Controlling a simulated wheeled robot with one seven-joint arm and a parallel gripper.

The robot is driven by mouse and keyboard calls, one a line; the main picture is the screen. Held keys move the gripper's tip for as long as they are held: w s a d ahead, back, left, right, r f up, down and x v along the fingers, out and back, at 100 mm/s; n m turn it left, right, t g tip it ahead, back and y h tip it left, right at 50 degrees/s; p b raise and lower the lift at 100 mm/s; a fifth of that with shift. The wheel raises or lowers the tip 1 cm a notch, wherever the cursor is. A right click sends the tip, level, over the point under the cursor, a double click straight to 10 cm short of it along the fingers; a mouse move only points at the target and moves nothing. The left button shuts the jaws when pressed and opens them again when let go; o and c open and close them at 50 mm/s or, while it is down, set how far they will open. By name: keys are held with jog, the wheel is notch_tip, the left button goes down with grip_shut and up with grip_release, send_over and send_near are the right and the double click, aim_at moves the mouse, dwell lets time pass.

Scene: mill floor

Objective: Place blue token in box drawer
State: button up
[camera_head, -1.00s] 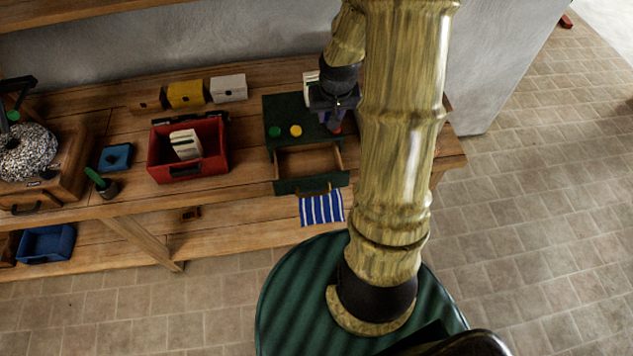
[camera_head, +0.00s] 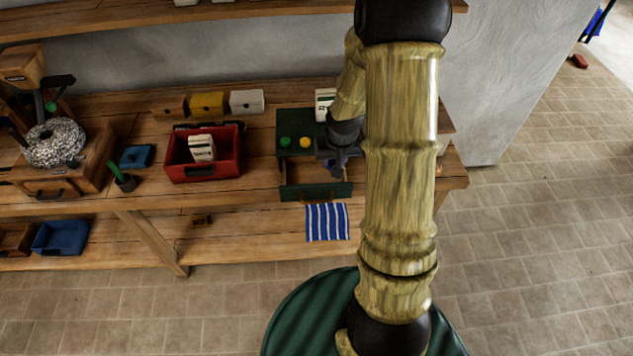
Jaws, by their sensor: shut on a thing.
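The dark green box (camera_head: 296,122) stands on the workbench with its drawer (camera_head: 316,191) pulled out toward me. A green token (camera_head: 285,142) and a yellow token (camera_head: 305,143) sit on the box top. My gripper (camera_head: 338,172) points down over the right part of the open drawer. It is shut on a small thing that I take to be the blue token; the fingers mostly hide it. I cannot tell whether the fingertips are inside the drawer or just above it. The right side of the box top is hidden behind my arm.
A red crate (camera_head: 236,168) with white packets stands left of the box. Yellow (camera_head: 207,104) and white (camera_head: 247,101) boxes stand behind it. A white packet (camera_head: 324,103) stands behind the green box.

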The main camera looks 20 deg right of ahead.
jog(key=a+f+n+b, duration=0.1)
jog(key=a+f+b, duration=0.4)
jog(key=f, duration=0.7)
jog(key=a+f+n+b, duration=0.1)
jog(key=a+f+b, duration=0.4)
jog(key=f, duration=0.8)
jog(key=shift+a+r, duration=0.1)
jog(key=shift+a, duration=0.05)
